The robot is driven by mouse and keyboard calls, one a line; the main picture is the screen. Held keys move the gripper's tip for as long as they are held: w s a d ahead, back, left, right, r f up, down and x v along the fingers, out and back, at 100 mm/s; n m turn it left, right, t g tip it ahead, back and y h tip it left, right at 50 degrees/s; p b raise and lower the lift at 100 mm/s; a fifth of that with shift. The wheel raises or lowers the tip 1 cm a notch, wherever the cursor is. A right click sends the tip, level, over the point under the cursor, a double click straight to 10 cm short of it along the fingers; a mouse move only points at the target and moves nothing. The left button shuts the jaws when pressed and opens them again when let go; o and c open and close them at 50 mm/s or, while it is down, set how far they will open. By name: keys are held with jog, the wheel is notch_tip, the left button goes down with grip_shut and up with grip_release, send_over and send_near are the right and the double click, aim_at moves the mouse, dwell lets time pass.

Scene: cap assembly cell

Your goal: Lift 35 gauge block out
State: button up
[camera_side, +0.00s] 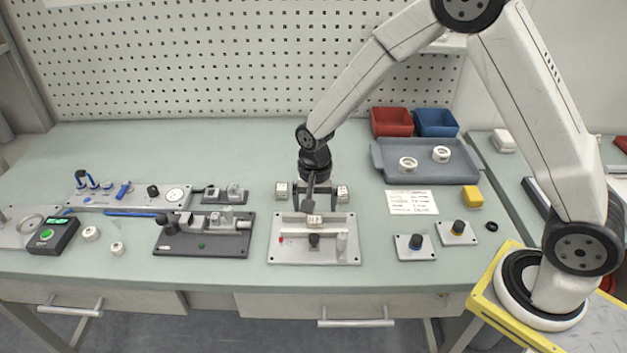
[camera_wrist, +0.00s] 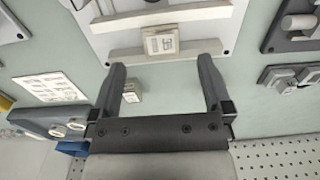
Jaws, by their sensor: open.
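The 35 gauge block (camera_wrist: 161,42) is a small pale block with a dark printed number that appears upside down in the wrist view. It sits against a rail of the light grey fixture plate (camera_wrist: 215,50). In the side view my gripper (camera_side: 317,205) hangs just above and behind the block; I cannot tell the exact gap.
Similar small blocks stand on the bench left (camera_side: 282,189) and right (camera_side: 342,192) of my gripper. A dark fixture (camera_side: 230,243) lies to the left. Two knob plates (camera_side: 415,253) (camera_side: 457,238) and a grey tray (camera_side: 460,175) are to the right. Rails and a post flank the block.

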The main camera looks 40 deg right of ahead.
aim_at(314, 219)
jog(key=shift+f, duration=0.2)
jog(key=shift+f, duration=2.55)
jog(key=shift+w, duration=0.1)
grip_shut()
